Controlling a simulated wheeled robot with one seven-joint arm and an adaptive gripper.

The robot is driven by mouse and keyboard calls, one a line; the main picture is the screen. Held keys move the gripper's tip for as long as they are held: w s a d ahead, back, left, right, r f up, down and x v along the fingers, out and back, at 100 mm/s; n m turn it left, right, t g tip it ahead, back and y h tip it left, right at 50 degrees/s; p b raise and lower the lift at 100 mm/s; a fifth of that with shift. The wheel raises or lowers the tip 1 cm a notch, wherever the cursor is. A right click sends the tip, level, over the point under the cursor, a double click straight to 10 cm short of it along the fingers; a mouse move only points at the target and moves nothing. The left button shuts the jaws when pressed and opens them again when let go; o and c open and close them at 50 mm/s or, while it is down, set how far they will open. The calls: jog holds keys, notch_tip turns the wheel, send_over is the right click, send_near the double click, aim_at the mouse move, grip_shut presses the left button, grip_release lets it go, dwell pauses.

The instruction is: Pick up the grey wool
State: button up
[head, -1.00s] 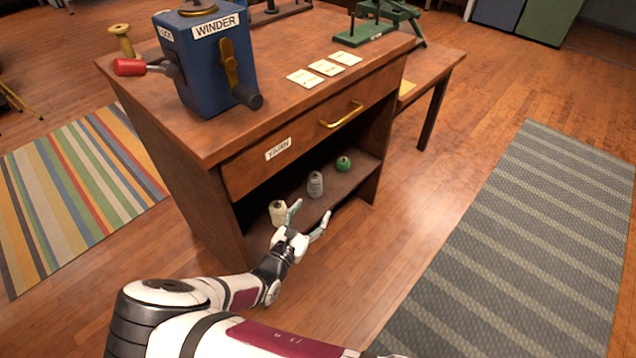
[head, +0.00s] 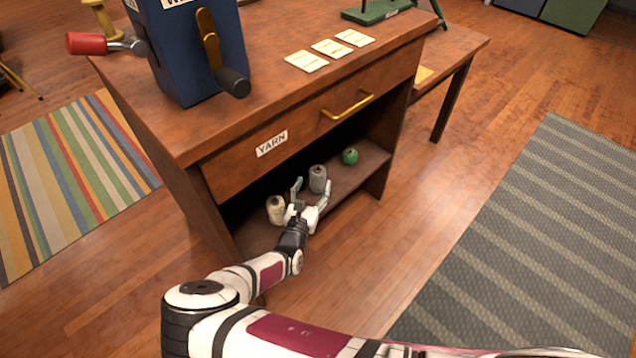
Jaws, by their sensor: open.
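The drawer (head: 300,128) with a brass handle (head: 347,104) closes off the space above the shelf (head: 350,183). A blue winder (head: 195,55) with a crank stands on the desk top. A grey striped rug (head: 530,230) lies on the floor at right.

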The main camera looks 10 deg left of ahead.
aim_at(316, 173)
jog(key=shift+w+d+r+b, duration=0.15)
jog(key=shift+w+b, duration=0.65)
jog(key=shift+w, duration=0.95)
jog(key=shift+w+d+b, duration=0.15)
jog(key=shift+w+b, duration=0.65)
jog(key=shift+w, duration=0.95)
jog(key=c, duration=1.3)
